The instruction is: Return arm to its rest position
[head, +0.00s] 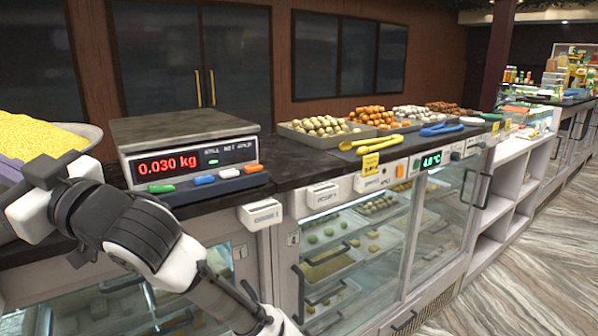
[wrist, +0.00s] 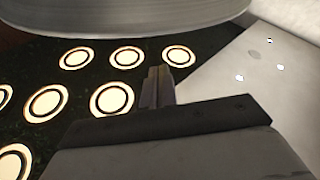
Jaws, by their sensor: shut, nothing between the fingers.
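My gripper (wrist: 158,78) shows in the wrist view with its two fingers together and nothing between them. A large curved metal rim (wrist: 120,12) passes above the fingertips, apart from them as far as I can tell. In the head view my arm reaches from the bottom centre up to the left edge. Its end is beside the metal pan (head: 88,138) heaped with yellow grains (head: 35,135). I cannot make out the fingertips in the head view.
The dark counter (head: 290,170) carries a scale (head: 190,150) reading 0.030 kg, right of my wrist. Trays of sweets (head: 320,126), yellow tongs (head: 370,145) and blue tongs (head: 440,129) lie further right. A glass display case (head: 350,250) is below. Patterned floor (head: 520,285) is free at right.

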